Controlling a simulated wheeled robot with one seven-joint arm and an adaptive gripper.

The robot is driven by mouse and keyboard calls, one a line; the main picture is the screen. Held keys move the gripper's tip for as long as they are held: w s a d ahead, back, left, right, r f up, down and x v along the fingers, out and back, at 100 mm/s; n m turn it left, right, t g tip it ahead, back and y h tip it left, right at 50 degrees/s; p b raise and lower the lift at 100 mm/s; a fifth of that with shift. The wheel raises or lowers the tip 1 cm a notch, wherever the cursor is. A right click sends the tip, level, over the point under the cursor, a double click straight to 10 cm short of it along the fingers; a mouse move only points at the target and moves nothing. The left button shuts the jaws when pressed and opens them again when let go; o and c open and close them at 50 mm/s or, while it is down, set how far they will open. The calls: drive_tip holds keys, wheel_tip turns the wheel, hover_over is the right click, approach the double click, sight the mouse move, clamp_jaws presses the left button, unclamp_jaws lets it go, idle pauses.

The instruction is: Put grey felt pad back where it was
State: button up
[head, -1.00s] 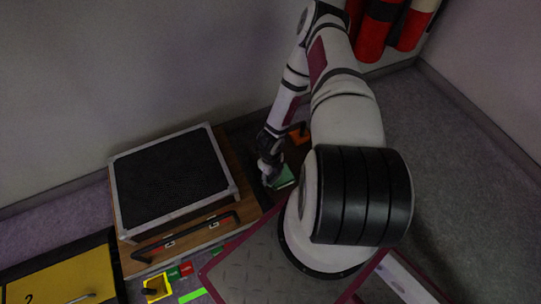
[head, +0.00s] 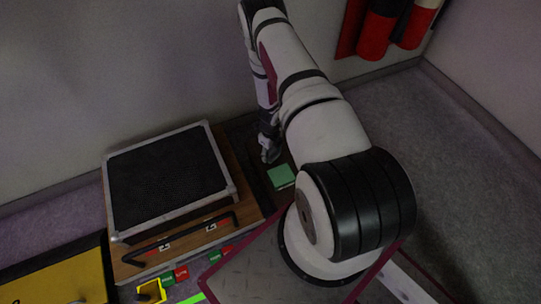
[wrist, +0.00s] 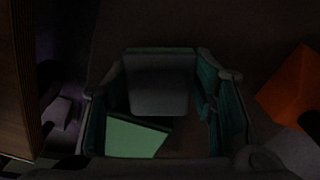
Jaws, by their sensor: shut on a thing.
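My gripper (head: 268,156) points down over the dark surface to the right of the wooden case. In the wrist view my gripper (wrist: 160,95) has a teal-lined finger on each side and is shut on a grey, rounded square piece, which looks like the grey felt pad (wrist: 157,88). In the head view the pad cannot be made out. A green block (head: 281,176) lies just below and right of the gripper in the head view. It also shows between the fingers in the wrist view (wrist: 130,138), partly covered by the grey piece.
The wooden case (head: 238,170) with a black mesh top (head: 167,180) stands close to the left of the gripper. An orange object (wrist: 290,88) is on the right in the wrist view. A yellow case (head: 55,275) and small coloured pieces lie at lower left.

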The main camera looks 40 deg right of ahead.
drive_tip(key=shift+f, duration=0.65)
drive_tip(key=o, duration=1.1)
drive_tip(key=shift+f, duration=0.1)
